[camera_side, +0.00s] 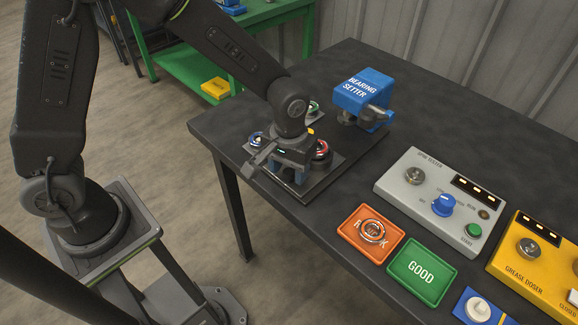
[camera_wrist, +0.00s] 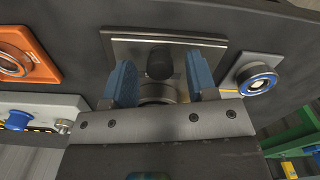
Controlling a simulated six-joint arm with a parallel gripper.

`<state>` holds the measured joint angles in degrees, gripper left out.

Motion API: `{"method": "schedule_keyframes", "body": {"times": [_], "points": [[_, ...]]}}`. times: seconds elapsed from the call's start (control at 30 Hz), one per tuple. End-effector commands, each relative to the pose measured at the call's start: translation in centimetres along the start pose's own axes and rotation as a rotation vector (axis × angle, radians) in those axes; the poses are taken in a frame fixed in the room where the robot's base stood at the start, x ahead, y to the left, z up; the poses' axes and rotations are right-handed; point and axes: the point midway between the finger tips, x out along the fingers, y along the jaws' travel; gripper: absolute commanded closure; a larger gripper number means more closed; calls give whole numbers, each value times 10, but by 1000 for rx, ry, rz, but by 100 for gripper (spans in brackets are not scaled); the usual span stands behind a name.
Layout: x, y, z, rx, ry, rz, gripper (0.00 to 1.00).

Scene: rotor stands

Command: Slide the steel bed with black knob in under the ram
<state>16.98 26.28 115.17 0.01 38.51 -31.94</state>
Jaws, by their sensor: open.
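The steel bed (camera_wrist: 205,45) is a flat grey plate in the wrist view, with a black knob (camera_wrist: 160,62) standing on it. My gripper (camera_wrist: 158,66) is open, with one blue finger on each side of the knob; I cannot tell if either touches it. In the side view my gripper (camera_side: 288,178) points down over a dark plate (camera_side: 335,168) near the table's front left edge. The knob is hidden there. The blue bearing setter (camera_side: 362,88) stands behind and to the right, with its grey ram end (camera_side: 372,113) beneath the blue head.
Red (camera_side: 321,150), blue (camera_side: 257,138) and green (camera_side: 313,107) ringed parts stand close around my gripper. An orange tray (camera_side: 352,238) with a ring, a green tray (camera_side: 422,272) and a grey control box (camera_side: 410,200) lie to the right. The table behind the setter is clear.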

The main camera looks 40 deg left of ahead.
Motion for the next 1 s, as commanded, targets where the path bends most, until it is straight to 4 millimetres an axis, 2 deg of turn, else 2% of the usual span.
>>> {"method": "schedule_keyframes", "body": {"times": [0.07,0.57,0.87,1.0], "points": [[0,0,0,0,0,0,51],[0,0,0,0,0,0,98],[0,1,-3,-1,0,0,100],[0,6,-23,-3,0,1,100]]}}
